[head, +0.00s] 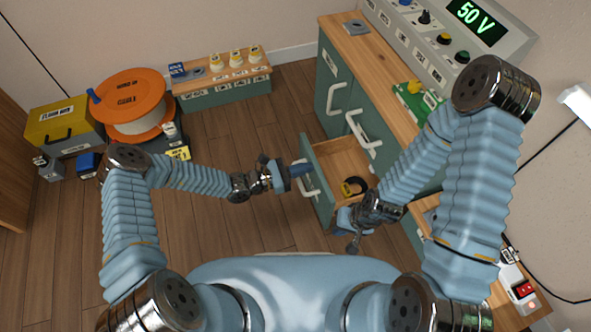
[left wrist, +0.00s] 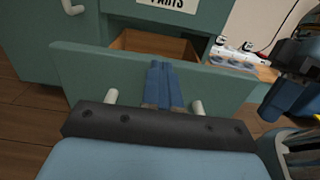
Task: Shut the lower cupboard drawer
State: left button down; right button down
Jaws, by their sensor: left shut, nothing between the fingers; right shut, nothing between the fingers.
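The lower drawer (head: 350,160) of the green cupboard stands pulled out in the head view, with its wooden inside showing. A black and yellow roll (head: 353,187) lies in it. Its green front (left wrist: 220,88) fills the middle of the left wrist view, with a white bar handle (left wrist: 197,107) partly hidden by my gripper. My left gripper (head: 302,169) is shut and empty, its blue fingertips (left wrist: 164,80) at the drawer front by the handle. I cannot tell if they touch. My right gripper (head: 350,225) is shut and empty, near the drawer's near side.
The cupboard (head: 333,95) has more white handles above the drawer. Its wooden top carries a panel reading 50 V (head: 477,22). An orange cable reel (head: 133,100), a yellow box (head: 62,128) and a low green bench (head: 222,92) stand at the back left. The floor left of the drawer is clear.

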pick_arm(q)
jog(key=b+x, duration=0.1)
jog(key=x, duration=1.1)
jog(key=shift+d, duration=0.25)
jog(key=shift+w+a, duration=0.1)
